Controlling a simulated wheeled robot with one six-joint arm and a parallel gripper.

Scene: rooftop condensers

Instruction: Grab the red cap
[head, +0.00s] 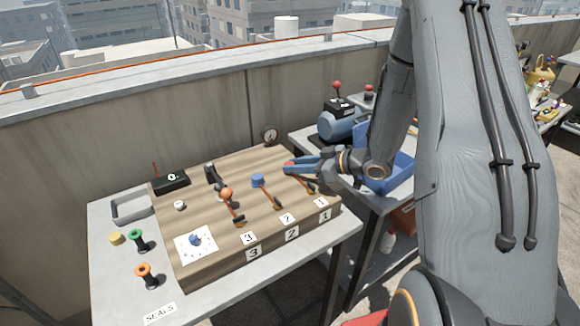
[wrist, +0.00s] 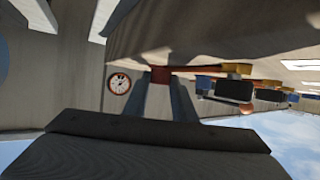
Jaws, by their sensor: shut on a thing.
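The red cap (head: 288,163) sits at the upper end of the thin lever marked 1, at the right side of the wooden board (head: 185,265). My gripper (head: 291,167) is shut on it, reaching in from the right. In the wrist view, the red cap (wrist: 160,75) lies between the tips of my two fingers (wrist: 160,98), and its sides are partly hidden by them. The wrist picture is upside down, with the board across the top.
To the left stand the lever with a blue cap (head: 258,182) and the lever with an orange ball (head: 226,193). A round gauge (head: 270,135) is behind the board. A blue bin (head: 398,172) and a blue motor (head: 338,124) stand on the table to the right.

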